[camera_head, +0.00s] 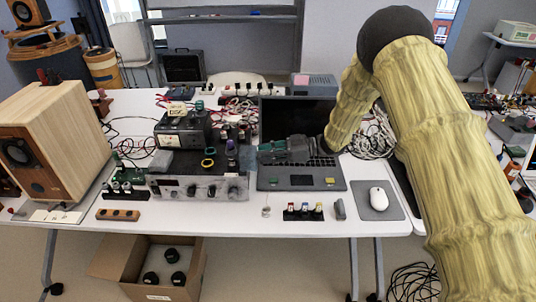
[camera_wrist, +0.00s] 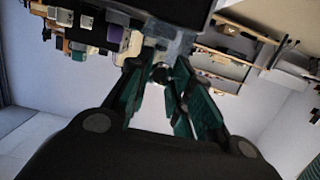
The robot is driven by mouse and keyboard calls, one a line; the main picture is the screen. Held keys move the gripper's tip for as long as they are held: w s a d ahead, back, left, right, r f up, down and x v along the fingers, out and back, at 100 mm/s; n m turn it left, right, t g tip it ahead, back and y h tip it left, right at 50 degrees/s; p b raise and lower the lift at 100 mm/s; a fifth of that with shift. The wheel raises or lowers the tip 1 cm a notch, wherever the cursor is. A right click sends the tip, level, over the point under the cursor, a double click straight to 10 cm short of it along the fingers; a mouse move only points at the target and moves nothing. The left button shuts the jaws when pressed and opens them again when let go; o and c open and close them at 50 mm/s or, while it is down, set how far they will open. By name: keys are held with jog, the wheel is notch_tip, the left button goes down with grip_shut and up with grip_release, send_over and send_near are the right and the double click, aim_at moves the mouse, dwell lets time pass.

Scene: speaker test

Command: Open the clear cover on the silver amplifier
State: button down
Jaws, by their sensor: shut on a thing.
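The silver amplifier (camera_head: 200,188) sits on the white table, its knobbed front panel facing me, with dark parts on top. My gripper (camera_head: 262,152) reaches in from the right, above the laptop, with its fingertips at the amplifier's right side. In the wrist view, my gripper (camera_wrist: 160,72) is shut on a pale, see-through piece, which looks like the clear cover (camera_wrist: 180,42). In the head view the cover is hard to make out beside the fingertips, and how far it is tilted cannot be told.
An open laptop (camera_head: 300,183) lies under my gripper. A wooden speaker (camera_head: 55,135) stands at the left. A mouse (camera_head: 378,198) on a dark pad is at the right. Small jars (camera_head: 304,211) stand along the front edge. Cables and a meter (camera_head: 183,130) crowd the back.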

jog(key=c, duration=1.3)
grip_release()
jog(key=d, duration=0.4)
jog(key=d+r, duration=0.1)
jog(key=d, duration=0.3)
jog(key=d+r, duration=0.1)
jog(key=d, duration=0.2)
jog(key=shift+d+r, duration=0.2)
jog(key=shift+d, duration=0.2)
